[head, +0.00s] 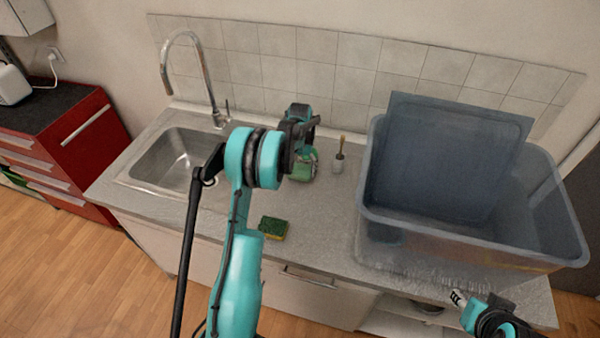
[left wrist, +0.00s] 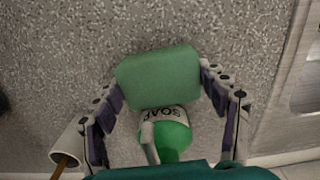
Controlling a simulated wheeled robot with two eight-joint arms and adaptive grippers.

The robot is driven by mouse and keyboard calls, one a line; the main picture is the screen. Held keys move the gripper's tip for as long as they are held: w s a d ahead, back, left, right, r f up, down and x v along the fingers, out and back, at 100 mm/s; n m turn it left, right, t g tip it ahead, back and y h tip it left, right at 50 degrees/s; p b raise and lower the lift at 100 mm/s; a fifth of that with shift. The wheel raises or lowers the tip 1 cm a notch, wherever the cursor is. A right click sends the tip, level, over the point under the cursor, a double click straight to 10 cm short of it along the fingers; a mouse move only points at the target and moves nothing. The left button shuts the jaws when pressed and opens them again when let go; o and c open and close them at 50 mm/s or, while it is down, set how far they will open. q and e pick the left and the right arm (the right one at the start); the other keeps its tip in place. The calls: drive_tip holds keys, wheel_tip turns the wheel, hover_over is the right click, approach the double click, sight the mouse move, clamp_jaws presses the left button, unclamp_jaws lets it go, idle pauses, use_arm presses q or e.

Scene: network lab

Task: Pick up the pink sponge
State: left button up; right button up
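No pink sponge shows in either view. A green block like a sponge (left wrist: 158,77) lies between the fingertips of my left gripper (left wrist: 160,80) in the left wrist view. The fingertips are at its two sides; whether they grip it is unclear. In the head view my left gripper (head: 300,140) is over the back of the counter, beside the green soap bottle (head: 304,168). The bottle also shows in the left wrist view (left wrist: 174,136), partly behind the block. A green and yellow sponge (head: 273,228) lies near the counter's front edge. My right gripper (head: 459,298) is at the lower right, its opening unclear.
The sink (head: 172,160) with a tall tap is at the left. A cup with a brush (head: 338,163) stands right of the soap. A large grey bin (head: 470,238) with a flat panel in it takes up the right side. The counter's middle (head: 320,225) is clear.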

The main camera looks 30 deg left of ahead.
sight(300, 169)
use_arm(q)
drive_tip(key=shift+r, duration=0.1)
idle(0.3)
drive_tip(key=shift+r, duration=0.3)
wheel_tip(300, 169, up, 3)
drive_tip(key=shift+d+r+p, duration=0.1)
drive_tip(key=shift+p, duration=0.35)
drive_tip(key=s+d, duration=1.2)
drive_tip(key=s, duration=0.1)
drive_tip(key=shift+d+f+p, duration=0.2)
drive_tip(key=shift+f+p, duration=0.05)
drive_tip(key=shift+p, duration=0.05)
